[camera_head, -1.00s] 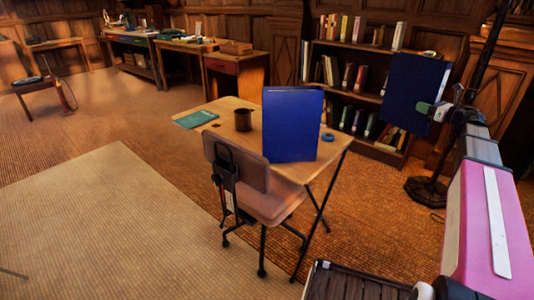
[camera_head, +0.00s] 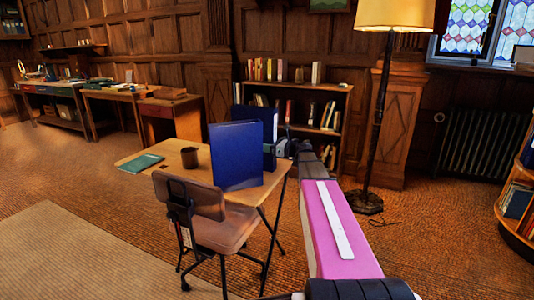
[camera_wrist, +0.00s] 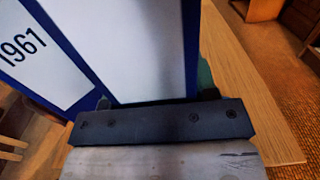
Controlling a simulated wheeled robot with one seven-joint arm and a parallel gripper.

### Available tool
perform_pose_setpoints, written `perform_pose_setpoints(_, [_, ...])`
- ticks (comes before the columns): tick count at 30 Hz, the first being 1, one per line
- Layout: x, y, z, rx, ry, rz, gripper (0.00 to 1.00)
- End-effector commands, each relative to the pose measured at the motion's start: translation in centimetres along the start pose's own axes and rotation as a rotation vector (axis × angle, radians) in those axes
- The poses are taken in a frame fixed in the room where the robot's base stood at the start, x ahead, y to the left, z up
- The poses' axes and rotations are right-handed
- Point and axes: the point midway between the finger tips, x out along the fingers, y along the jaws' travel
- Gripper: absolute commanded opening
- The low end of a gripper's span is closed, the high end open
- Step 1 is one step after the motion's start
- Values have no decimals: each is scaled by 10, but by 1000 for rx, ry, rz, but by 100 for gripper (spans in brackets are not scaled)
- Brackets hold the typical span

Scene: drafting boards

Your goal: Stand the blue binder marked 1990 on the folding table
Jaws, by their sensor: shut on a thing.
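A blue binder (camera_head: 236,157) stands upright on the folding table (camera_head: 185,158). Its spine reads 1961 in the wrist view (camera_wrist: 35,55). My gripper (camera_wrist: 160,100) is shut on a second blue binder (camera_head: 262,114), whose pale face and blue edge (camera_wrist: 145,45) fill the middle of the wrist view. The held binder is upright, just behind and right of the standing one, at the table's right end. I see no marking on it. Its lower part is partly hidden, so I cannot tell whether it touches the tabletop.
A brown mug (camera_head: 189,157) and a green booklet (camera_head: 140,162) lie left of the binders. A chair (camera_head: 205,215) stands at the table's front. A bookshelf (camera_head: 345,110) is behind, and a floor lamp (camera_head: 380,120) stands to the right.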

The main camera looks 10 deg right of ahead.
Motion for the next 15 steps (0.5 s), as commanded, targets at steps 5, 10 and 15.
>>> perform_pose_setpoints(5, [0,0,-22,2,-2,0,9])
perform_pose_setpoints(10, [0,0,-28,0,-3,0,9])
perform_pose_setpoints(15, [0,0,-28,0,-3,0,9])
